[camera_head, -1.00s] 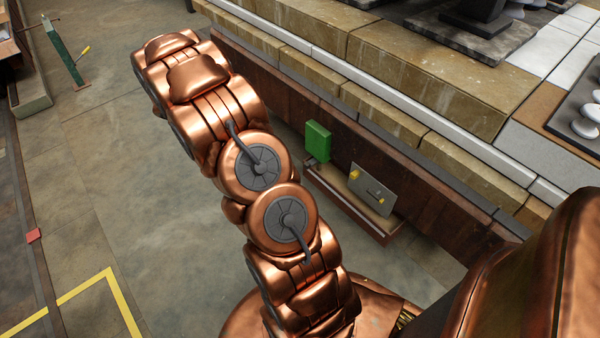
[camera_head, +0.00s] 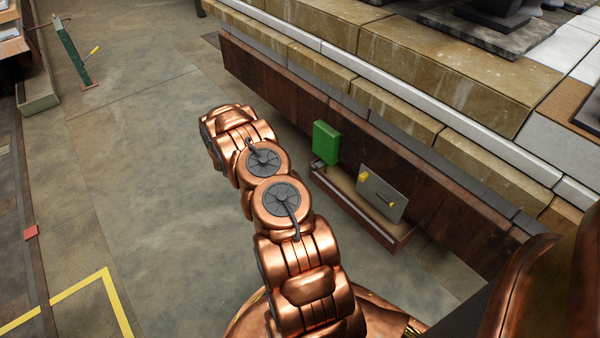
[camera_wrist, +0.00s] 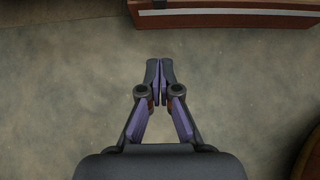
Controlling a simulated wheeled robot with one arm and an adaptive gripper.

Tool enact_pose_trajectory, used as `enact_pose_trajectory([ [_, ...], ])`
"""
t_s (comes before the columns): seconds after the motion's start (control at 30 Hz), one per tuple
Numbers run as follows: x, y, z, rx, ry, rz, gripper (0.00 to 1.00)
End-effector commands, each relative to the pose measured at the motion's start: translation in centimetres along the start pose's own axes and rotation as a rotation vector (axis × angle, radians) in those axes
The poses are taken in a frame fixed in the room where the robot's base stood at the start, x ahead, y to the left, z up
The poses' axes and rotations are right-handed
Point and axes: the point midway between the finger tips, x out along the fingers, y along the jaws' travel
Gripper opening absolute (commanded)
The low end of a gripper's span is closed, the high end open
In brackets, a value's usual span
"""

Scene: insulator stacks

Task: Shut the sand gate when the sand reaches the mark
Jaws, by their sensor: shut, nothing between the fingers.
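A green box (camera_head: 326,142) with a small grey spout stands at the wall over a low red-brown trough (camera_head: 362,218) with a tan inside. A tilted grey plate (camera_head: 382,193) with a yellow knob stands at the trough. I cannot tell which part is the gate, nor see a sand level or mark. A green post (camera_head: 70,52) with a yellow lever (camera_head: 94,51) stands at the far left. My gripper (camera_wrist: 159,72) is shut and empty above bare floor. The trough's edge (camera_wrist: 235,14) shows at the top of the wrist view. In the head view my arm hides the gripper.
A brown wall with a stone ledge (camera_head: 400,75) runs along the right. A pale trough (camera_head: 38,98) sits by the green post. Yellow floor tape (camera_head: 115,300) and a small red block (camera_head: 31,232) lie at left. The middle floor is clear.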

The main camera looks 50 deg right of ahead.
Motion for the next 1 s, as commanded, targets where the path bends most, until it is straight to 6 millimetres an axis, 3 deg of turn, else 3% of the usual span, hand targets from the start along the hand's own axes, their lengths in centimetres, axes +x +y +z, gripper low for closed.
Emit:
enact_pose_trajectory([
  [0.63, 10.4, -0.2, -0.2, 0.003, -0.002, -0.004, 0.00],
  [1.0, 12.6, 0.0, 2.6, 0.003, -0.001, -0.001, 0.00],
])
